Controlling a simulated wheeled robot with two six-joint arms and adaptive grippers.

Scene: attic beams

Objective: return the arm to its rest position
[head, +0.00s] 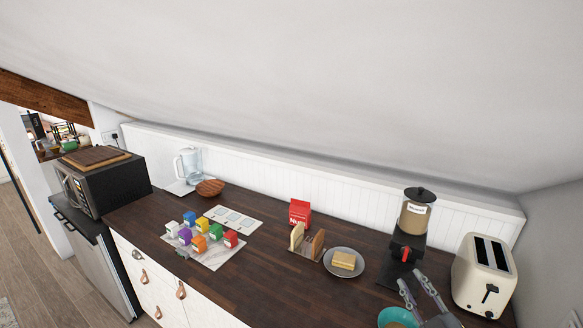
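My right gripper (412,281) comes in from the bottom right, over the dark wooden counter, in front of the coffee grinder (408,243) and left of the cream toaster (485,274). Its two grey fingers stand apart with nothing visible between them. A teal bowl (386,317) is just below and left of it, cut by the bottom edge. I cannot make out my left gripper in the view.
A butter plate (345,273), toast rack (305,243), red packet (300,212) and marble board (213,255) with several coloured boxes stand on the counter (270,285). A microwave (108,187) is at the left. The counter's front middle is clear.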

